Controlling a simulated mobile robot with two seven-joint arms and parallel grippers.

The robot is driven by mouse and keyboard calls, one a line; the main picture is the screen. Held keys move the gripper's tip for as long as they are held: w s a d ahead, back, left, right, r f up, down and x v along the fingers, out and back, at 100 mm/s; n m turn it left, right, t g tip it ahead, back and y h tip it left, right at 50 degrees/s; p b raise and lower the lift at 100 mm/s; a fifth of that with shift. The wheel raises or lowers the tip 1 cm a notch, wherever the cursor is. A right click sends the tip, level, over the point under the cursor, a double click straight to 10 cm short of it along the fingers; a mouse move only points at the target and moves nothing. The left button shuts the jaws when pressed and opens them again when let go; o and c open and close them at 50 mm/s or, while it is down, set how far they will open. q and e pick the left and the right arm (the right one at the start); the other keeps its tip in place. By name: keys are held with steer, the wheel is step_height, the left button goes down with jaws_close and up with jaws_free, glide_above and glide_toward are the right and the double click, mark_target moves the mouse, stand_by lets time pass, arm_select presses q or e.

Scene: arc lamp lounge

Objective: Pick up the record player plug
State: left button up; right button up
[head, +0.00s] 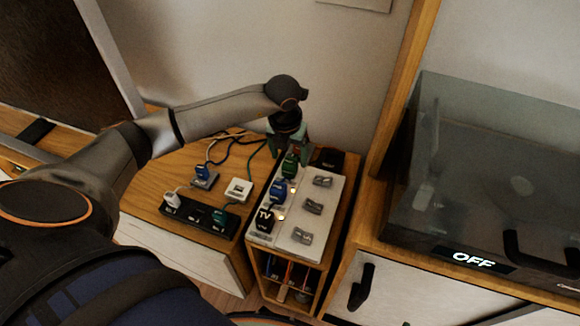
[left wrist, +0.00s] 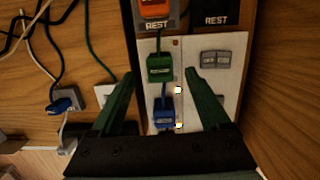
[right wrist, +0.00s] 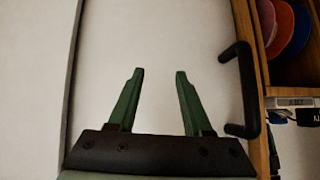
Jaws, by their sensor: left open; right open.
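A white socket panel (head: 290,238) on the small wooden cabinet holds a green plug (head: 289,165), a blue plug (head: 280,190) and a black plug marked TV (head: 264,220). I cannot read which label, if any, names the record player. My left gripper (head: 289,146) is open above the panel's far end. In the left wrist view, the green plug (left wrist: 160,67) lies between its open fingers, and the blue plug (left wrist: 163,113) sits nearer the palm. An orange plug (left wrist: 155,8) is on a pad marked REST. My right gripper (right wrist: 159,72) is open and empty before a pale surface.
A black power strip (head: 190,216) with several plugs lies on the wooden top to the left, with loose cables behind. A dark glass-covered case reading OFF (head: 473,259) stands right. A black handle (right wrist: 240,90) is beside my right gripper.

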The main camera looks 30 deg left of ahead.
mark_target(290, 162)
arm_select(q)
steer(key=f, duration=0.4)
steer(key=shift+w+f+b, duration=0.15)
steer(key=shift+w+b, duration=0.2)
steer(key=shift+c, duration=0.3)
jaws_close()
